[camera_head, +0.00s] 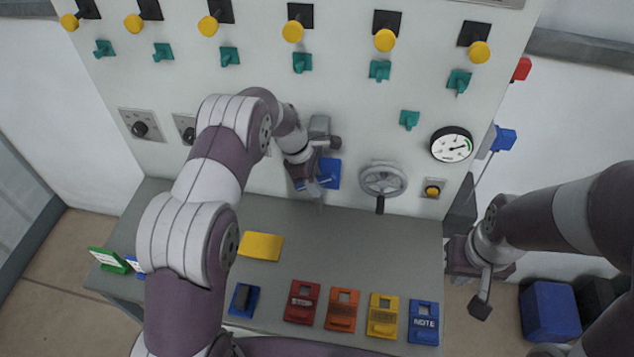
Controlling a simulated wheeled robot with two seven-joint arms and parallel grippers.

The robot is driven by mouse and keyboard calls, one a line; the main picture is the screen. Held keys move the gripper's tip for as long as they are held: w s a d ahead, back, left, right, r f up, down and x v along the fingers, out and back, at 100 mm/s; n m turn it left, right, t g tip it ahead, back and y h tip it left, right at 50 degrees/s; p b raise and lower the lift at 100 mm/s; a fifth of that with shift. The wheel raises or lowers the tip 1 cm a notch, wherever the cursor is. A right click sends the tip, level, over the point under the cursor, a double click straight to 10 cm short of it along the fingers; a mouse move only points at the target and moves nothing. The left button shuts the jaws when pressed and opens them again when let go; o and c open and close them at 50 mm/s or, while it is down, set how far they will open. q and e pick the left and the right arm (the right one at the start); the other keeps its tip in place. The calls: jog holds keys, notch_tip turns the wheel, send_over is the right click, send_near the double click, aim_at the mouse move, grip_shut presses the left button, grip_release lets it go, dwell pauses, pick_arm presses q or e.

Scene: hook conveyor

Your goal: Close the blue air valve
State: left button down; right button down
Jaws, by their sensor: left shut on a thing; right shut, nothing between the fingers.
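A blue valve handle (503,139) sticks out at the right side of the panel, beside the round gauge. I take it for the blue air valve. My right gripper (462,260) is shut and empty, well below the handle, near the right end of the desk; they are apart. My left gripper (318,180) is in front of the panel, left of the handwheel. It is shut on a flat blue piece (330,172), partly hidden by the fingers; I cannot tell what it is or whether it touches the panel.
A red handle (521,69) sits above the blue one. The panel carries a gauge (451,145), a grey handwheel (382,180), and several yellow and green knobs. Coloured tags lie on the grey desk (340,235). A blue bin (549,311) stands on the floor at right.

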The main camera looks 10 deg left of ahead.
pick_arm(q)
jog(key=shift+w+a+r, duration=0.1)
